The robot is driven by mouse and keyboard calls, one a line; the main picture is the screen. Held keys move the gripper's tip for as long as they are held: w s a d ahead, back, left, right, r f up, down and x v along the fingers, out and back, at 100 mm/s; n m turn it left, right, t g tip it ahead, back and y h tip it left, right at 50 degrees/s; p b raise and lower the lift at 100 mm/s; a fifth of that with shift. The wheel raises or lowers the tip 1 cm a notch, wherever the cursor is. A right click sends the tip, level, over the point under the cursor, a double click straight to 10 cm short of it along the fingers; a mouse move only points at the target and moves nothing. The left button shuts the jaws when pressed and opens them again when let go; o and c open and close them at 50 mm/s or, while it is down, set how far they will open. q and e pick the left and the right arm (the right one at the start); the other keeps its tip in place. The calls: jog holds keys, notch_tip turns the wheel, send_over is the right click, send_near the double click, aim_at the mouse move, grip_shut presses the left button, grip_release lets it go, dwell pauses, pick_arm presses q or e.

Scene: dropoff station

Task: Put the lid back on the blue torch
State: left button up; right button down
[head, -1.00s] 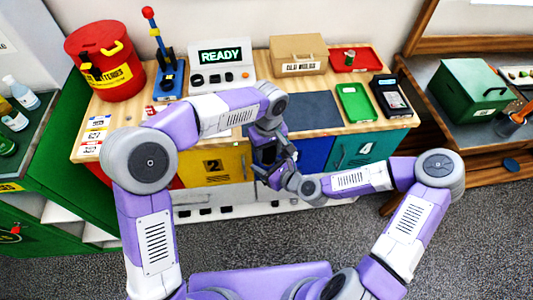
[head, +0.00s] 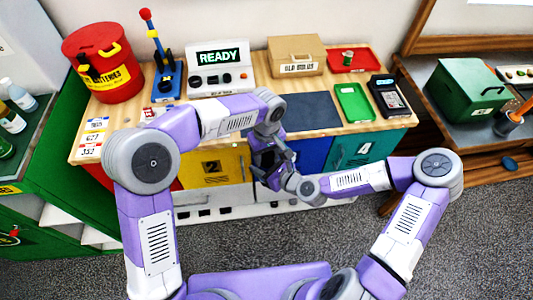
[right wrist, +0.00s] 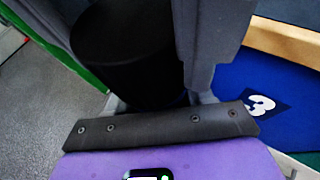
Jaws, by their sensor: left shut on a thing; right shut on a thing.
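My left gripper (head: 266,158) points down in front of the workbench, close to my right gripper (head: 280,177), which comes in from the right. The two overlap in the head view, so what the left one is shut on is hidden. In the right wrist view a black cylinder (right wrist: 125,50) stands between the dark fingers of my right gripper, which is shut on it. I cannot tell whether it is the lid or part of the torch. No blue torch body can be made out clearly.
A dark mat (head: 308,110) lies bare.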

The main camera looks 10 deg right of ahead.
pick_arm(q)
jog(key=shift+f, duration=0.5)
jog(key=o, duration=1)
jog(key=shift+d+r, duration=0.1)
notch_tip(320, 180, up, 4)
jog(key=shift+r, duration=0.15)
jog(key=shift+c, duration=0.2)
